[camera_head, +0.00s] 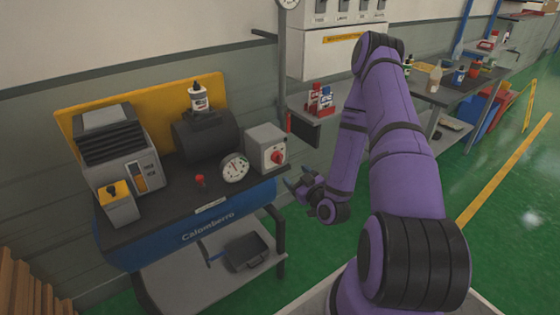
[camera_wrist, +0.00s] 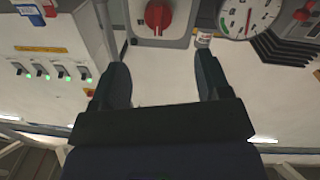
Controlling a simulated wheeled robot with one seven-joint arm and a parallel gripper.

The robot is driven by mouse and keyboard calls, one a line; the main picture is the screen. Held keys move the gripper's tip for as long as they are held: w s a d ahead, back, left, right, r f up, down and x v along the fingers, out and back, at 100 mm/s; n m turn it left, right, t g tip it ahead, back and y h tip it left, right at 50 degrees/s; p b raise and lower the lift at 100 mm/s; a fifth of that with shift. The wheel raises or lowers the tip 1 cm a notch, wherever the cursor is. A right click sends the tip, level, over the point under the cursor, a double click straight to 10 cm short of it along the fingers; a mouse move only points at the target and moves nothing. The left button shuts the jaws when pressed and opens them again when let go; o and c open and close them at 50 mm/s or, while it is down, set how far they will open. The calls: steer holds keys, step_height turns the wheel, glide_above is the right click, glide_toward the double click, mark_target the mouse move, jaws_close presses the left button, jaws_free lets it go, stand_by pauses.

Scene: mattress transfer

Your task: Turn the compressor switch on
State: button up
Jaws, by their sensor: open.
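The compressor (camera_head: 190,215) stands at the left against the wall, with a blue tank below a dark top. A grey switch box (camera_head: 262,145) with a red rotary knob (camera_head: 277,157) sits at its right end. The knob also shows at the top of the wrist view (camera_wrist: 158,16). A round gauge (camera_head: 235,168) is beside the box. My gripper (camera_head: 297,188) is to the right of the switch box and apart from it. In the wrist view its two fingers (camera_wrist: 158,80) are spread with nothing between them.
A red button (camera_head: 200,180) stands on the compressor top. A wall panel (camera_head: 335,45) and a small shelf with red bottles (camera_head: 320,98) are behind my arm. A lower shelf holds a dark tray (camera_head: 246,252). Green floor is open at the right.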

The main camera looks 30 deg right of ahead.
mark_target(281, 160)
steer(key=w, duration=1)
steer(key=shift+w+d, duration=0.25)
steer(key=shift+w, duration=0.1)
steer(key=c, duration=0.9)
steer(key=shift+m, duration=0.4)
steer(key=m, duration=0.5)
steer(key=shift+d, duration=0.1)
steer(key=m, duration=0.5)
steer(key=shift+m+g+y, duration=0.3)
steer(key=shift+m+g, duration=0.1)
steer(key=shift+f, duration=0.1)
